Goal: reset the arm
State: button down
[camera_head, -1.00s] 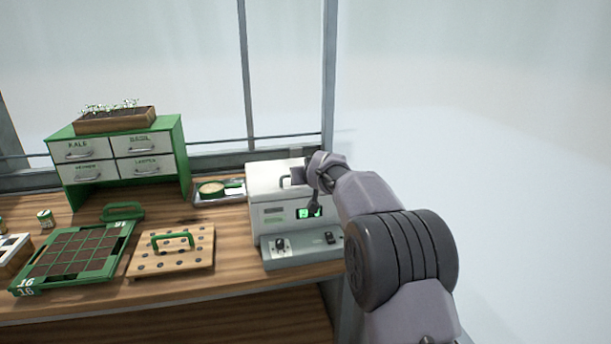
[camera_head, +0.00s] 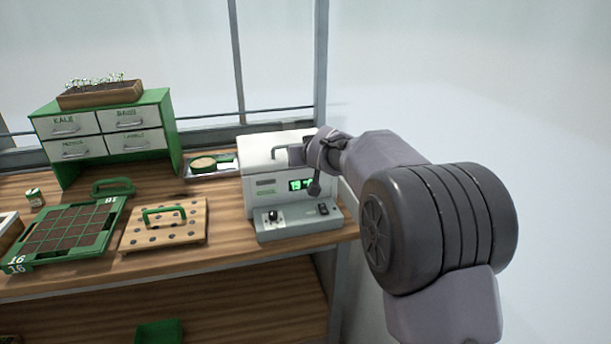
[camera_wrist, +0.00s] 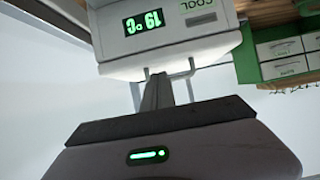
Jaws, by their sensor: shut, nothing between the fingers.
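My arm reaches in from the right in the head view, and my gripper (camera_head: 294,155) is small there, at the upper right of a white machine (camera_head: 268,160) beside its lid handle. In the wrist view my gripper (camera_wrist: 158,78) is shut with nothing in it. Its narrow grey fingers point at the machine (camera_wrist: 165,62), which shows upside down with a green 19 °C display (camera_wrist: 143,22).
On the wooden bench (camera_head: 225,250) stand a green soil tray (camera_head: 112,228), a holed board (camera_head: 188,232) with green handle, a pan (camera_head: 204,163) and a drawer cabinet (camera_head: 172,130) bearing a seedling box (camera_head: 100,97). A green bin (camera_head: 160,332) is below. Right of the bench is open.

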jog(key=s+d+r+m+g, duration=0.1)
jog(key=s+g, duration=0.1)
jog(key=s, duration=1.2)
jog(key=s+d+r+m+g, duration=0.1)
jog(key=s+d+r+m, duration=0.1)
jog(key=s, duration=1.2)
jog(key=s+d+f+m+g, duration=0.1)
jog(key=s+f, duration=0.3)
jog(key=s, duration=0.7)
jog(key=s+d+f+m+g, duration=0.2)
jog(key=s+f, duration=0.3)
jog(key=s, duration=0.6)
jog(key=shift+d+f+m, duration=0.15)
jog(key=shift+f+m, duration=0.15)
jog(key=shift+w, duration=0.1)
